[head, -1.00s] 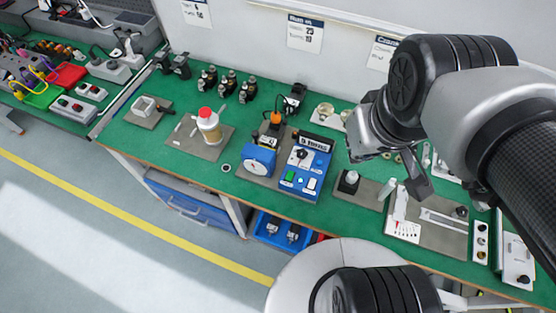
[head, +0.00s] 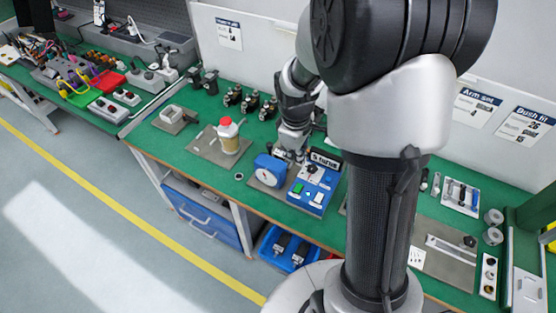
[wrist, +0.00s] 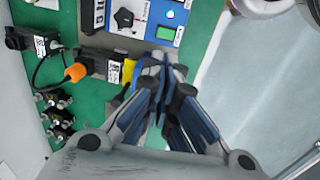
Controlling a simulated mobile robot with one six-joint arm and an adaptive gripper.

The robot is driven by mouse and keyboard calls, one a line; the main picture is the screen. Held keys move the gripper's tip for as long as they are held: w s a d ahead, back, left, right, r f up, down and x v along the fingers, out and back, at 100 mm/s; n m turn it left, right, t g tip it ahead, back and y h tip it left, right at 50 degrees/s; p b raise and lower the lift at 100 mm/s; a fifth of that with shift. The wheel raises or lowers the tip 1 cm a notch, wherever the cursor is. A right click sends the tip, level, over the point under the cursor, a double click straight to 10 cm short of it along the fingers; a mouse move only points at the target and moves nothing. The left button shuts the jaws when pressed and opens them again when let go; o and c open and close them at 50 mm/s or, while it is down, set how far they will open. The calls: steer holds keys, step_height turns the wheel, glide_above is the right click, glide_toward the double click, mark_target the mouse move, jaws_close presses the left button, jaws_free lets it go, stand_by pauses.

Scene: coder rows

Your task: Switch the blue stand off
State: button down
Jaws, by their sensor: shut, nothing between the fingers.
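The blue stand (head: 318,200) sits on the green bench in the head view. Its sloped front carries a black knob, a green switch (head: 299,187) and a pale switch (head: 318,198). My gripper (wrist: 165,66) is shut and empty, just above the stand's rear by the gauge. Contact cannot be told.
Several dark fittings (head: 240,98) stand behind. A red-capped bottle (head: 228,136) is on a grey mat to the left.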

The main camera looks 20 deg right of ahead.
mark_target(296, 186)
steer(key=shift+f, duration=0.25)
steer(key=f+b, duration=0.1)
steer(key=f, duration=0.3)
steer(key=f+b, duration=0.2)
steer(key=f, duration=0.2)
steer(key=w+d+f+b, duration=0.1)
steer(key=f+b, duration=0.1)
steer(key=f, duration=0.2)
steer(key=shift+d+f, duration=0.1)
steer(key=shift+f, duration=0.3)
steer(key=shift+d+f, duration=0.1)
steer(key=shift+f, duration=0.3)
steer(key=shift+w+d+f, duration=0.1)
steer(key=shift+w+f, duration=0.05)
steer(key=shift+f, duration=0.2)
